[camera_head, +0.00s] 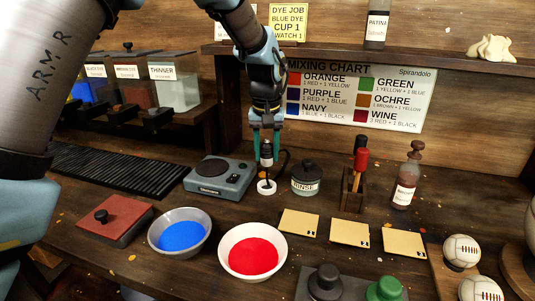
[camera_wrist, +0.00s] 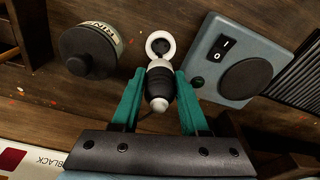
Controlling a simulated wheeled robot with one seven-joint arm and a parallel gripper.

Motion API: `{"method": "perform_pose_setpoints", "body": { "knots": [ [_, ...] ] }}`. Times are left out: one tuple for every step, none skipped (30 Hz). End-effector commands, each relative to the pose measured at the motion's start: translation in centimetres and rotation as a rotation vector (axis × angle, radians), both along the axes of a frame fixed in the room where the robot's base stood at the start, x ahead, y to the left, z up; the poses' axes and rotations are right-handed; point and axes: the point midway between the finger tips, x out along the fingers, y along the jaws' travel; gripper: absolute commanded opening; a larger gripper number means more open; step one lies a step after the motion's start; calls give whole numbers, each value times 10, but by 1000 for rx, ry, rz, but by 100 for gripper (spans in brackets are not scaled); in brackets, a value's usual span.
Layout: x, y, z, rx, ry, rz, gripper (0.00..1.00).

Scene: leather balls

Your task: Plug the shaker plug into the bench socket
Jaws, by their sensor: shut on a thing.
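My gripper (camera_head: 266,138) points down, its teal fingers shut on the shaker plug (camera_head: 266,152). The plug is dark with pale ends and is upright above the white round bench socket (camera_head: 266,187). A black cord curves beside it on the right. In the wrist view the plug (camera_wrist: 160,86) sits between the fingers (camera_wrist: 160,95), and the socket (camera_wrist: 160,44) shows just beyond its tip, its dark centre partly uncovered. I cannot tell whether plug and socket touch. The blue-grey shaker (camera_head: 219,181), with a switch and round black top, stands left of the socket.
The rinse jar (camera_head: 306,179) stands close right of the socket. A brush holder (camera_head: 353,188) and a bottle (camera_head: 407,178) are farther right. Bowls of blue (camera_head: 180,234) and red dye (camera_head: 252,252) stand in front. The mixing chart (camera_head: 358,95) is on the wall behind.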

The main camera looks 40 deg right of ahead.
Motion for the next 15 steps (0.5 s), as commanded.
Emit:
{"method": "perform_pose_setpoints", "body": {
  "knots": [
    [0, 0, -3, 0, 0, 0, 0],
    [0, 0, -4, 0, 0, 0, 0],
    [0, 0, -6, 0, 0, 0, 0],
    [0, 0, -8, 0, 0, 0, 0],
    [0, 0, -10, 0, 0, 0, 0],
    [0, 0, -14, 0, 0, 0, 0],
    [0, 0, -16, 0, 0, 0, 0],
    [0, 0, -19, 1, 1, 0, 0],
    [0, 0, -22, 1, 1, 0, 0],
    [0, 0, -25, 1, 1, 0, 0],
    [0, 0, -28, 1, 1, 0, 0],
    [0, 0, -32, 1, 1, 0, 0],
    [0, 0, -35, 1, 1, 0, 0],
    [0, 0, -38, 1, 1, 0, 0],
    [0, 0, -42, 1, 1, 0, 0]
  ]
}}
